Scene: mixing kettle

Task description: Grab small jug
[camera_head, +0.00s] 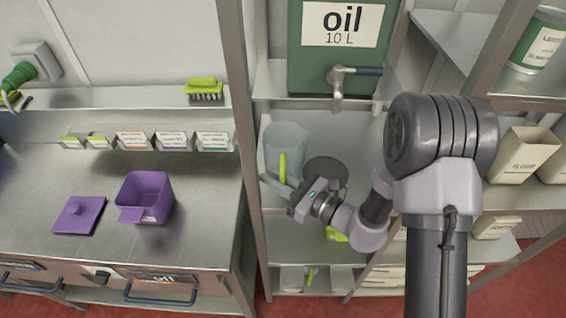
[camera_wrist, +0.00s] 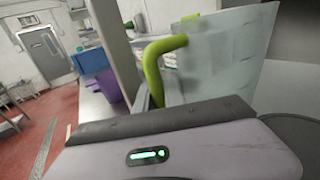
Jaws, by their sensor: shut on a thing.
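The clear jug (camera_head: 286,143) with a lime-green handle stands upright on the shelf below the oil container in the head view. My gripper (camera_head: 277,187) is at its handle side, low on the handle, and is shut on it. In the wrist view the green handle (camera_wrist: 160,65) and the clear jug wall (camera_wrist: 228,55) rise just beyond the gripper body.
The oil container (camera_head: 336,62) with its tap (camera_head: 338,92) hangs over the shelf. A dark round object (camera_head: 325,168) lies right of the jug. A shelf post (camera_head: 240,120) stands close left. A purple container (camera_head: 147,197) and purple lid (camera_head: 79,215) sit on the left counter.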

